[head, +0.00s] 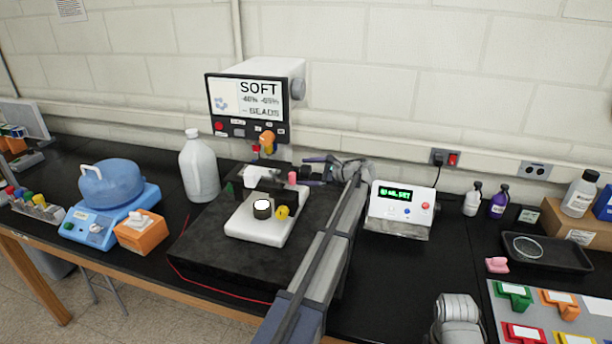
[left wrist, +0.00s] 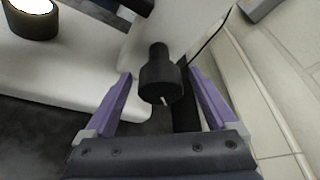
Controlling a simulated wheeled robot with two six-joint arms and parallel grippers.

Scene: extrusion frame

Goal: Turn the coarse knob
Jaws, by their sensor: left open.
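The black coarse knob (left wrist: 160,82), stepped and with a white mark on its end, sticks out from the side of a white instrument (head: 262,228) on a dark slab. In the left wrist view it sits between the two purple fingers of my left gripper (left wrist: 162,105). The gripper is open, with a visible gap on each side of the knob. In the head view my left gripper (head: 316,170) is at the right side of the instrument, and the knob is hard to make out there.
A dark slab (head: 215,255) carries the instrument. A monitor (head: 250,102) rises behind it, with a white bottle (head: 198,167) to the left. A box with a green display (head: 402,207) stands to the right of my left arm.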

